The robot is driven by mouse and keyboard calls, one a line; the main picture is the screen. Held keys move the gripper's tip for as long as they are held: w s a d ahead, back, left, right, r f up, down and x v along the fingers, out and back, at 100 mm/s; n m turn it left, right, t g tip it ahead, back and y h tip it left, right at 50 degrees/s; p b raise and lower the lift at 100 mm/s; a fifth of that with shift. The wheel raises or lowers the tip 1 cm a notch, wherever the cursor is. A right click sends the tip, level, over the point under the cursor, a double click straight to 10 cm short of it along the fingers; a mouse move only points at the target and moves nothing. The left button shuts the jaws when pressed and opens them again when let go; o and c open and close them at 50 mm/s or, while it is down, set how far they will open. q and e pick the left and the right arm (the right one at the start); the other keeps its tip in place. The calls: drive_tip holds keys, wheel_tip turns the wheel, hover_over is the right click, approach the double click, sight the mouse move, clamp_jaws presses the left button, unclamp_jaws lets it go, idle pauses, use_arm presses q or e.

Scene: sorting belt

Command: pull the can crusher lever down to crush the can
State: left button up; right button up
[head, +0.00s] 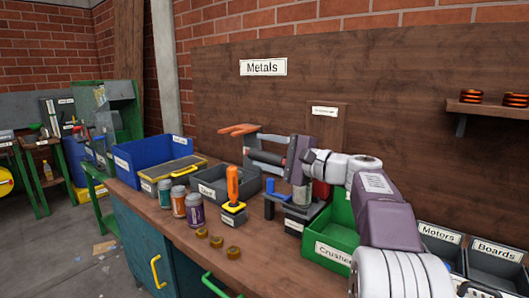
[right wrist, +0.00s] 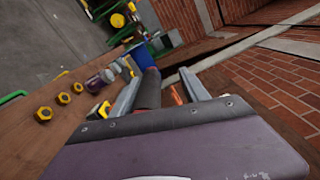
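The can crusher (head: 302,212) stands on the bench with a grey-green can (head: 300,194) upright in it. My right gripper (head: 258,150) is at the lever, coming from the right. In the right wrist view its two grey fingers (right wrist: 160,92) are apart, one on each side of the handle, with a gap on the right side. My purple gripper body hides the crusher's top. My left gripper is not in view.
A green bin labelled Crushed (head: 330,252) stands right of the crusher. Several cans (head: 178,201), yellow nuts (head: 217,241), an orange-handled tool (head: 232,188) and a grey bin (head: 212,190) are to the left. A wooden panel (head: 400,100) rises behind.

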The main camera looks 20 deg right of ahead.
drive_tip(key=v, duration=0.9)
drive_tip(key=shift+s+d, duration=0.1)
drive_tip(key=shift+s, duration=0.1)
drive_tip(key=v, duration=1)
drive_tip(key=shift+p, duration=0.3)
drive_tip(key=shift+s+f, duration=0.1)
